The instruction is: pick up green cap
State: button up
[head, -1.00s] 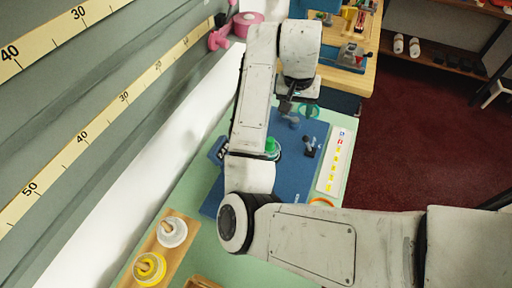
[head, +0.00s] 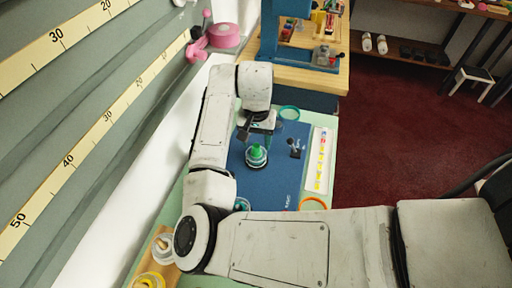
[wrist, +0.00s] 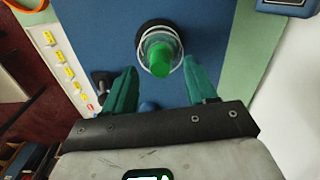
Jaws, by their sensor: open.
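The green cap (head: 257,154) sits upright on a dark round base with a pale ring, on the blue mat (head: 270,185). In the head view my gripper (head: 246,132) is just above and behind the cap, partly hidden by my wrist.
A small dark stand (head: 295,148) is right of the cap on the mat. A white card with yellow labels (head: 318,160) lies along the right edge. A teal ring (head: 289,113) is at the back and an orange ring (head: 313,204) at the front right.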

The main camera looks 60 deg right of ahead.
aim_at(256, 145)
jog(key=shift+f, duration=1.55)
jog(key=c, duration=1)
jog(key=shift+r, duration=0.15)
